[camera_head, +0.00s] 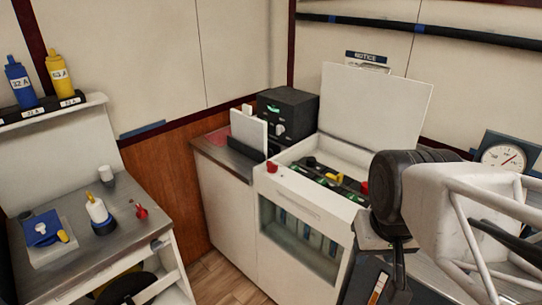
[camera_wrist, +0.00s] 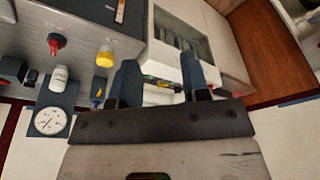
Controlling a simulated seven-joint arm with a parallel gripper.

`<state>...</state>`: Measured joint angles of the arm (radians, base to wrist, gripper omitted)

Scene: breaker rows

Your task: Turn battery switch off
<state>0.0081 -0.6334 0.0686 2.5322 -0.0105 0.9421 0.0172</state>
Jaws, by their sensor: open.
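No label that names the battery switch can be read, so I cannot tell which control it is. In the wrist view a red knob (camera_wrist: 56,42) sits on a grey panel (camera_wrist: 92,22), with a yellow knob (camera_wrist: 104,58) to its right and a white labelled piece (camera_wrist: 59,74) below. In the head view an open white cabinet (camera_head: 300,200) has a red knob (camera_head: 271,166) at its left front corner, another red piece (camera_head: 365,188) at right, and a yellow handle (camera_head: 334,179) inside. My gripper (camera_wrist: 160,80) is open and empty, apart from these controls; my arm hides the right side in the head view.
A raised white lid (camera_head: 375,110) stands behind the cabinet beside a black box (camera_head: 287,115). A gauge (camera_head: 503,157) is at right. The left bench (camera_head: 75,255) holds a blue piece (camera_head: 40,228), a white-blue bottle (camera_head: 98,212) and a red piece (camera_head: 140,210). Wood floor shows between.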

